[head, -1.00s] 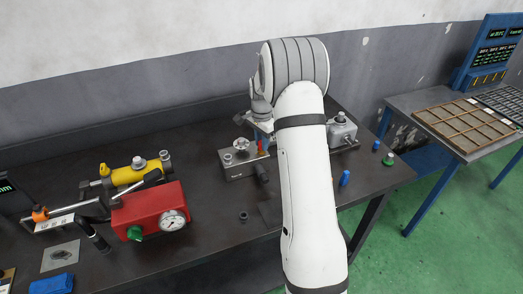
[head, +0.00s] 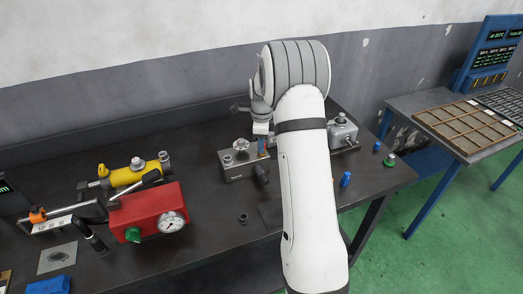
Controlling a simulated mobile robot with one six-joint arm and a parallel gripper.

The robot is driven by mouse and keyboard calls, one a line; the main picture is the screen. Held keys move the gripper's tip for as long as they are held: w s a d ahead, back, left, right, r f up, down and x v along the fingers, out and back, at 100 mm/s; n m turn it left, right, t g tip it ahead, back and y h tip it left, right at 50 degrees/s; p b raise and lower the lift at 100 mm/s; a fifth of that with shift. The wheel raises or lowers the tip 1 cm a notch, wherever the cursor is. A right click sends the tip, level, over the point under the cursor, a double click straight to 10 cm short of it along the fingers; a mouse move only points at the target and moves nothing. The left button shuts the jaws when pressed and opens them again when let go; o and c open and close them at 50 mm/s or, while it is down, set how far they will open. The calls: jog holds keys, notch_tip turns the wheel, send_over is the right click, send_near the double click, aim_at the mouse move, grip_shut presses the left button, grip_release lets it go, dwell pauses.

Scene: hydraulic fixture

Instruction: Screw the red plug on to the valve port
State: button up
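The grey metal valve block (head: 236,172) stands on the dark bench, left of my arm. It has a round silver fitting on top and a black fitting low on its front. My gripper (head: 262,147) points down over the block's right end, partly behind my arm. A small patch of red, which seems to be the red plug (head: 260,154), shows at the fingertips, close to the block's top. The fingers are too small here to tell whether they are shut on it. The valve port under it is hidden.
A red box with a gauge (head: 150,212) and a yellow cylinder (head: 135,174) stand at left. A grey fixture (head: 343,130) is behind my arm at right. Blue caps (head: 345,179) and a green plug (head: 389,160) stand at right. A dark nut (head: 243,217) lies in front.

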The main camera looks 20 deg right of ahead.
jog(key=o, duration=0.4)
jog(key=shift+c, duration=0.2)
notch_tip(320, 180, up, 8)
jog(key=shift+b, duration=0.6)
jog(key=s+a+r+n+t, duration=0.1)
jog(key=s+a+r+n, duration=0.4)
jog(key=s, duration=0.3)
jog(key=s+a+r+n+t, duration=0.1)
jog(key=s+a+r+n, duration=0.3)
jog(key=s+n, duration=0.35)
jog(key=s+a+f+n, duration=0.1)
jog(key=s+a+n, duration=0.1)
jog(key=s+n, duration=0.3)
jog(key=s+a+f+n+t, duration=0.1)
jog(key=s+n, duration=0.4)
jog(key=s, duration=0.7)
jog(key=shift+s+a+f+n, duration=0.3)
jog(key=shift+s+a+n, duration=0.05)
jog(key=shift+a, duration=0.5)
